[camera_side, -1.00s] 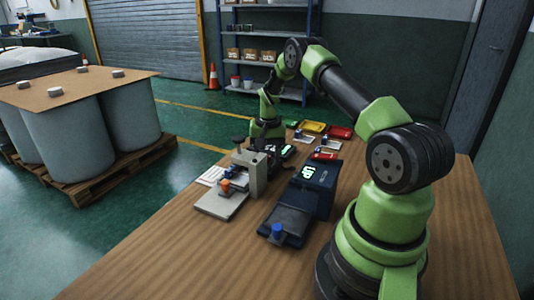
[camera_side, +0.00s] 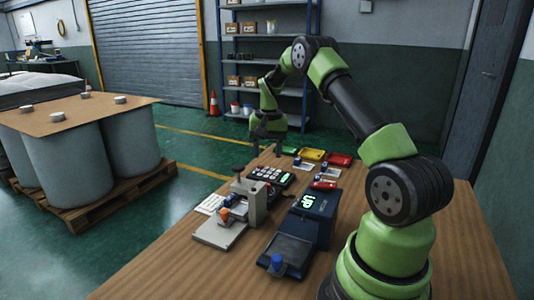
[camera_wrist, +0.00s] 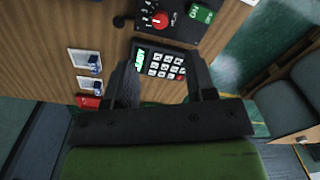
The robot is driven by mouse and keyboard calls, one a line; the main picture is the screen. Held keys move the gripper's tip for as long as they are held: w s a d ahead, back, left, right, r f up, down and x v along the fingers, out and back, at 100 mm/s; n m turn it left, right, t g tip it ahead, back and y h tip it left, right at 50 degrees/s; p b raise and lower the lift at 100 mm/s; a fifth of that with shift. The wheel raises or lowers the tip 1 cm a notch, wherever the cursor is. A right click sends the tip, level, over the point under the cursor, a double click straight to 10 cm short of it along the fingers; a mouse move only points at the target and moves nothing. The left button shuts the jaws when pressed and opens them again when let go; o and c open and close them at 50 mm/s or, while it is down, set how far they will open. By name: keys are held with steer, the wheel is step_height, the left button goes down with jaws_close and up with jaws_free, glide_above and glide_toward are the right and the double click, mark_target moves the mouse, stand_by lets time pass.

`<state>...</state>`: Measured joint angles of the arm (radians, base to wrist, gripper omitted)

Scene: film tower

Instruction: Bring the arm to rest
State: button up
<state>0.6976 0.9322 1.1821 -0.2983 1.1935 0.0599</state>
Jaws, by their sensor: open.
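My gripper (camera_side: 268,132) hangs above the far left edge of the table, raised over the keypad. In the wrist view my gripper (camera_wrist: 162,78) shows two dark fingers spread apart with nothing held between them. The black keypad (camera_side: 270,176) with pale keys and a small green display lies flat on the table. It also shows beyond the fingers in the wrist view (camera_wrist: 165,66), apart from them.
A grey press fixture (camera_side: 250,197) with an orange part and a dark blue device (camera_side: 315,211) with a lit green display stand nearer. Green (camera_side: 290,151), yellow (camera_side: 312,154) and red (camera_side: 340,159) trays line the far edge. The near wooden table (camera_side: 170,268) is bare.

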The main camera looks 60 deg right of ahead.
steer(key=s+a+r+n+t, duration=0.2)
steer(key=a+r+n+t, duration=0.15)
steer(key=a+r, duration=1.25)
steer(key=s+a+r+n+t+y, duration=0.1)
steer(key=s+a+n+t, duration=0.2)
steer(key=s+a, duration=0.9)
steer(key=s+n, duration=0.2)
steer(key=s, duration=0.1)
steer(key=shift+s+a+r+y, duration=0.15)
steer(key=shift+a+r+y, duration=0.2)
steer(key=shift+a+y, duration=0.05)
